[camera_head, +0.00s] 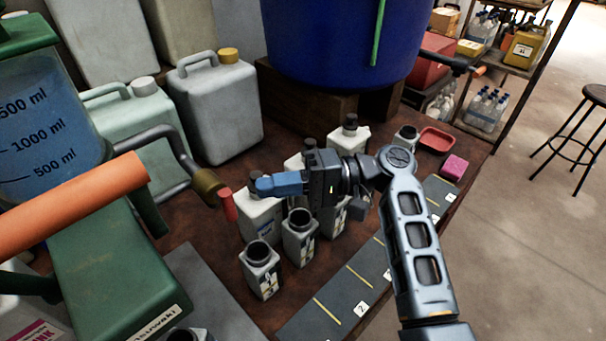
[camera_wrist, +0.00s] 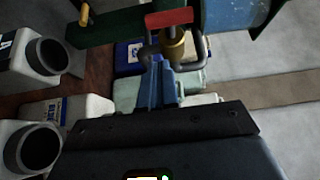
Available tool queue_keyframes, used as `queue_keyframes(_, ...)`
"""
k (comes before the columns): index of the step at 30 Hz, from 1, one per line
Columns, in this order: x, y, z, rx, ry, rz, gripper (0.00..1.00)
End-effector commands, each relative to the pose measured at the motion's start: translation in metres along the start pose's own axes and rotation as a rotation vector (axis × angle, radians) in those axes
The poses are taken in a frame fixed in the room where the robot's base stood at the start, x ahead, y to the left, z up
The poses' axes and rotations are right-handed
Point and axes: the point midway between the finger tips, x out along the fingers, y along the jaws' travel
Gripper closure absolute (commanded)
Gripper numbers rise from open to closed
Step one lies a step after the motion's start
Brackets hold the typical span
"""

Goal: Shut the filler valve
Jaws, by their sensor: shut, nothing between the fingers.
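The filler valve (camera_head: 207,184) is a brass body at the end of a grey bent pipe. Its red lever (camera_head: 229,204) points downward in the head view. In the wrist view the brass valve (camera_wrist: 173,46) and the red lever (camera_wrist: 168,18) lie just beyond the fingertips. My gripper (camera_head: 257,187) has blue fingers, shut and empty, pointing left toward the valve. In the head view a small gap shows between the fingertips and the lever. The shut fingers also show in the wrist view (camera_wrist: 158,68). I cannot tell their exact depth from the lever.
Open white bottles (camera_head: 261,270) (camera_head: 299,237) stand below my gripper, with capped bottles behind. The green filler (camera_head: 110,265) with its blue graduated vessel (camera_head: 45,120) and an orange bar (camera_head: 75,195) are at left. A blue vat (camera_head: 340,45) stands at the back.

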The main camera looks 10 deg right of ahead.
Motion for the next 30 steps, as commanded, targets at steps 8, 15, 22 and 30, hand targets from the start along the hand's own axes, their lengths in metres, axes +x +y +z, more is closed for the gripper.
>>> queue_keyframes(8, 0.026, -0.001, 0.024, 0.002, 0.0, 0.001, 1.0)
queue_keyframes(15, 0.03, 0.001, 0.029, 0.001, 0.002, 0.001, 1.0)
queue_keyframes(22, 0.03, 0.001, 0.028, 0.001, 0.002, 0.001, 1.0)
queue_keyframes(30, 0.039, 0.004, 0.029, 0.024, 0.001, -0.035, 1.0)
